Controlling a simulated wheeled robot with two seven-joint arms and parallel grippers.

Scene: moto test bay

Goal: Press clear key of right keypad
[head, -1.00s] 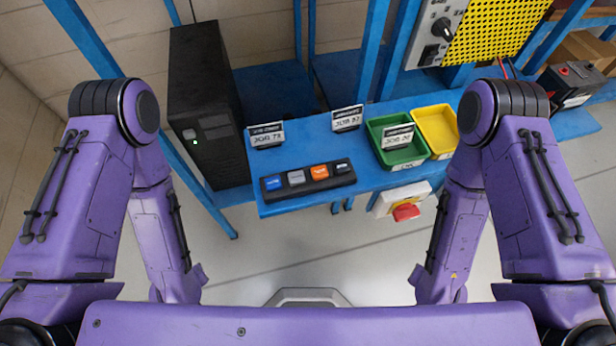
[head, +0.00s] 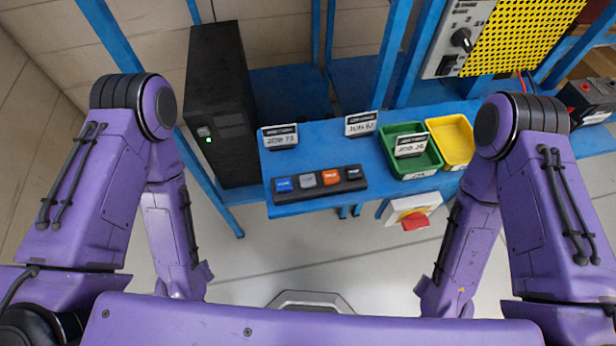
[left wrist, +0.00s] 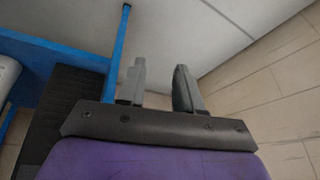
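A black keypad (head: 351,185) lies near the front edge of the blue bench (head: 300,209). It has a blue key (head: 284,184), a grey key (head: 307,179), an orange key (head: 330,175) and a dark key (head: 353,173) at its right end. The key lettering is too small to read. It is the only keypad I can make out. In the left wrist view my left gripper (left wrist: 158,80) has its two fingers apart with nothing between them, above the floor. In the head view both arms are folded down, and neither gripper shows. My right gripper is out of view.
A black tower unit (head: 220,120) stands left of the bench. Label stands (head: 361,124), a green bin (head: 425,165) and a yellow bin (head: 451,138) sit on the bench. A red switch (head: 415,221) is on its front. The floor before the bench is clear.

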